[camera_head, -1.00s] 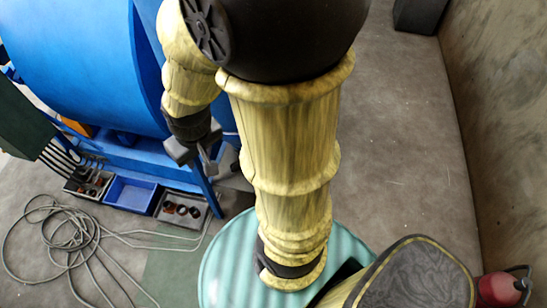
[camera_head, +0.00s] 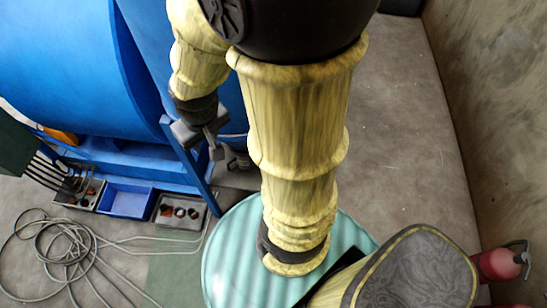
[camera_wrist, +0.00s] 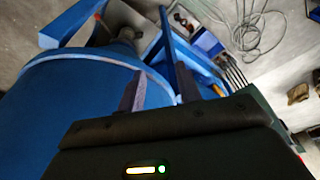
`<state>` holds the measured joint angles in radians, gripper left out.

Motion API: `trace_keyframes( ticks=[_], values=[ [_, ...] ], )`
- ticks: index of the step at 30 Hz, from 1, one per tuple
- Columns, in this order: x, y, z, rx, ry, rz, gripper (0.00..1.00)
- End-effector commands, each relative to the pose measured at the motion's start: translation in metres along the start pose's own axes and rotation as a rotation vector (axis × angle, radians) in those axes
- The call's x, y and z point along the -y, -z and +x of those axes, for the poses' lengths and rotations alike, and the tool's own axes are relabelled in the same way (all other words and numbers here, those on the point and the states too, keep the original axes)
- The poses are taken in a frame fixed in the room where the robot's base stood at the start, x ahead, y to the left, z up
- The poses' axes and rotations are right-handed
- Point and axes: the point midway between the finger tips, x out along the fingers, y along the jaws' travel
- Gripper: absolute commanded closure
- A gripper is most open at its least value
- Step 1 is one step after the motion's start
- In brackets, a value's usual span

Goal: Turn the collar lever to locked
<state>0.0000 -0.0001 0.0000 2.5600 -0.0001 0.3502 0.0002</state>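A big blue drum-shaped machine (camera_head: 60,60) fills the upper left of the head view, and it also fills much of the wrist view (camera_wrist: 75,120). My gripper (camera_head: 205,140) hangs beside the machine's right end, near a slanted blue frame post. In the wrist view my gripper (camera_wrist: 160,88) shows two dark fingers well apart, with nothing seen between them but the blue surface. A grey part just right of the gripper in the head view is partly hidden and too small to tell.
Small bins, one blue (camera_head: 127,201) and one grey with dark round parts (camera_head: 180,212), lie by the machine's base. A coiled grey hose (camera_head: 50,250) is on the floor at lower left. A red extinguisher (camera_head: 498,263) stands by the right wall. Floor right of my arm is clear.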

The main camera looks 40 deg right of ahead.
Motion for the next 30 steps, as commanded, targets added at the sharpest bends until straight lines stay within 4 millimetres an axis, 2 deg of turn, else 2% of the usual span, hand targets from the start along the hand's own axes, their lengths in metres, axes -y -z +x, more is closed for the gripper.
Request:
trace_keyframes(
  ticks=[4, 7, 18, 30],
  values=[
    [0.0, -0.003, 0.014, 0.017, -0.004, -0.001, 0.66],
    [-0.001, -0.008, 0.036, 0.049, -0.014, -0.004, 0.66],
    [-0.015, -0.032, 0.15, 0.242, -0.121, -0.013, 0.66],
    [-0.037, -0.049, 0.256, 0.404, -0.301, -0.02, 0.66]
  ],
)
